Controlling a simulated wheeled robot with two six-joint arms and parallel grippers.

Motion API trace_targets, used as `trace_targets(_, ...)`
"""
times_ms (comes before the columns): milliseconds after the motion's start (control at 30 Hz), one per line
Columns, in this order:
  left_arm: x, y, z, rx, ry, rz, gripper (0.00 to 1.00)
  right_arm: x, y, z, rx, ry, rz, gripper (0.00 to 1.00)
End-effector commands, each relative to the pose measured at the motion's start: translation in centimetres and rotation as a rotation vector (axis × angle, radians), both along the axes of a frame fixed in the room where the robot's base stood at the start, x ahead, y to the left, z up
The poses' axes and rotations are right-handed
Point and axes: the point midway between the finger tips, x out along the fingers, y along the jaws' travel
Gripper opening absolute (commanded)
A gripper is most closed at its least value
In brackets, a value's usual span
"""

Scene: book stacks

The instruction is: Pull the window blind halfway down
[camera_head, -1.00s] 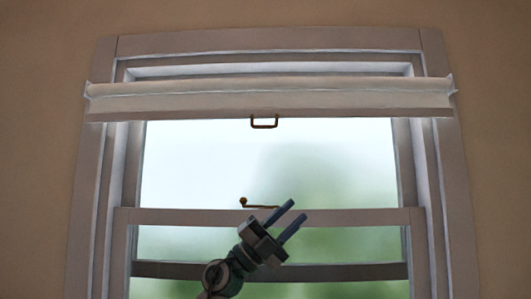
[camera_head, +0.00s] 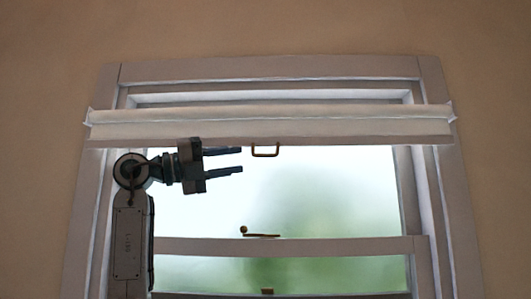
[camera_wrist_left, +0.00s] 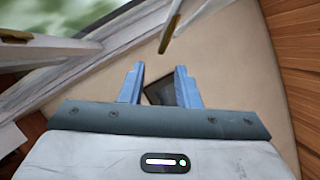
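The white window blind (camera_head: 290,122) is rolled up at the top of the window. A small brown U-shaped handle (camera_head: 265,151) hangs from the middle of its lower edge. My left gripper (camera_head: 241,161) points right, just left of the handle and slightly lower. Its two fingers are apart with a gap between them, and the handle appears outside them. In the left wrist view the fingers (camera_wrist_left: 160,83) are also open. A thin brown piece (camera_wrist_left: 172,30) shows beyond them; it may be the handle. My right gripper is not in view.
The window frame (camera_head: 440,200) surrounds the glass. A brass latch (camera_head: 262,235) sits on the sash rail (camera_head: 340,246) below the handle. The glass area right of my gripper is clear.

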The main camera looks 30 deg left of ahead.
Motion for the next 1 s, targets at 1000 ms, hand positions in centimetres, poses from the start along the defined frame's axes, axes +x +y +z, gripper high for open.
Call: trace_targets(1000, 6.2, -5.3, 1.7, 0.000, -0.001, -0.002, 0.00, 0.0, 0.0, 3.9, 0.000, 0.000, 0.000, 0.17)
